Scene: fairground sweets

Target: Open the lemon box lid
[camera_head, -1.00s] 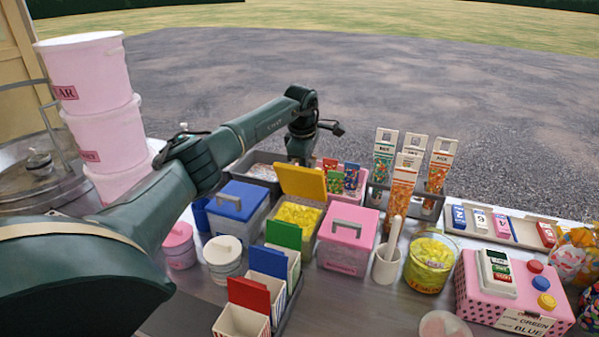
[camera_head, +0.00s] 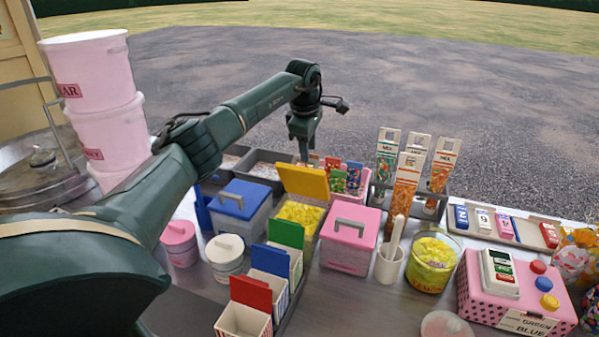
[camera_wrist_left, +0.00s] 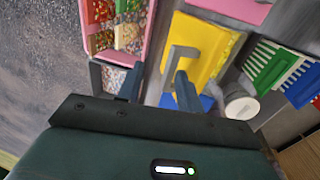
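The lemon box (camera_head: 298,215) stands on the counter between the blue-lidded box and the pink-lidded box. Its yellow lid (camera_head: 302,181) is raised and tilted back, and yellow contents show inside. In the left wrist view the lid (camera_wrist_left: 207,45) shows its outer face with a grey handle (camera_wrist_left: 178,55). My left gripper (camera_head: 303,150) points down just behind the raised lid; its fingertips are partly hidden in the head view. In the left wrist view the gripper (camera_wrist_left: 158,88) has its fingers apart, with nothing held between them. My right gripper is not in view.
The blue-lidded box (camera_head: 240,200) and the pink-lidded box (camera_head: 348,240) flank the lemon box closely. Behind are grey bins (camera_head: 262,168) and a pink tray of colourful packets (camera_head: 350,178). Striped cartons (camera_head: 243,318) stand in front. Open air is above the counter.

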